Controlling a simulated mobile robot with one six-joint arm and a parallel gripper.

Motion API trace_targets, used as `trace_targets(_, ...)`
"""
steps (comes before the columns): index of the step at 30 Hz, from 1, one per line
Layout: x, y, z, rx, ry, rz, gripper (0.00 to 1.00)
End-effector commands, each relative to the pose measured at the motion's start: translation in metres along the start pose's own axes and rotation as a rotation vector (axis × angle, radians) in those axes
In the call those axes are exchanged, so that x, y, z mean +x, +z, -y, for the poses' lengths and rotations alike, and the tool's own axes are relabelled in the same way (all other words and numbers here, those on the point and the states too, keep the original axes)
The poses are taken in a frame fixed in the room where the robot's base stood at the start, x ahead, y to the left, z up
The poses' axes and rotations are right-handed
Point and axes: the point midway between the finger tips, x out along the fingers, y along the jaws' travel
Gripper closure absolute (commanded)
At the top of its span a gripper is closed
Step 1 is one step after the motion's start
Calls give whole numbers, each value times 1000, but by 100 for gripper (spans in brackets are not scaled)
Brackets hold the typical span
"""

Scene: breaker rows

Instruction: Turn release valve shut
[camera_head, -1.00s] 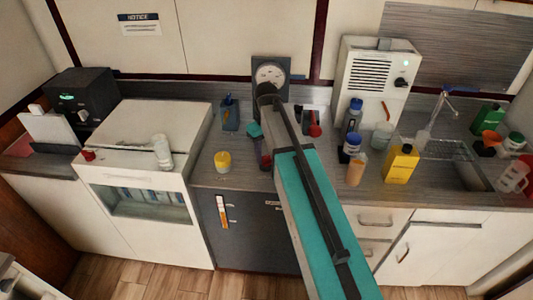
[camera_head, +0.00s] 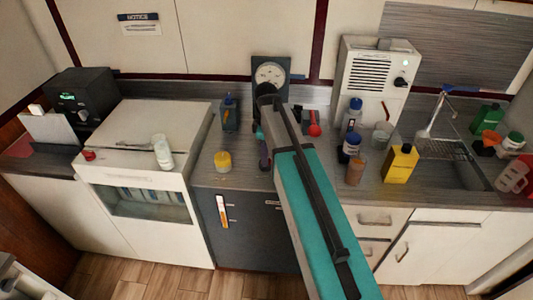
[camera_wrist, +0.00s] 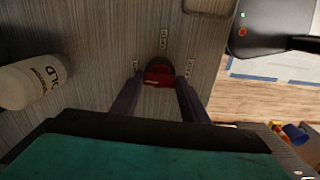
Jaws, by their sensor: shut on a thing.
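The red valve handle (camera_wrist: 158,76) shows in the middle of the wrist view, on a dark round base against a grey grained surface with small printed labels on both sides. My gripper (camera_wrist: 158,92) has its two dark purple fingers on either side of the handle and is shut on it. The fingertip contact is dim. In the head view my gripper (camera_head: 264,150) is mostly hidden behind my arm, low over the counter. My arm also hides the valve handle there. I cannot read the labels or tell the handle's exact angle.
A round gauge (camera_head: 270,73) stands at the back wall. A yellow-lidded jar (camera_head: 223,161) stands left of my arm. A red knob (camera_head: 313,130), a blue-capped bottle (camera_head: 349,148) and a yellow bottle (camera_head: 400,164) stand to its right. A white bottle (camera_wrist: 35,82) is left in the wrist view.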

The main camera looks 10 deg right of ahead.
Motion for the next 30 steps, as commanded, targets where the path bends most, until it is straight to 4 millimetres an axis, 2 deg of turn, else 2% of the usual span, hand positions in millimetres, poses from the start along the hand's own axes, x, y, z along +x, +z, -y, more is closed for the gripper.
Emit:
trace_targets(18, -1, -1, 0, -66, 2, -3, 82)
trace_targets(19, -1, -1, 0, -66, 2, -3, 58)
trace_targets(22, -1, -1, 0, -66, 1, -2, 41)
trace_targets(30, 0, 0, 0, -64, 1, -1, 41)
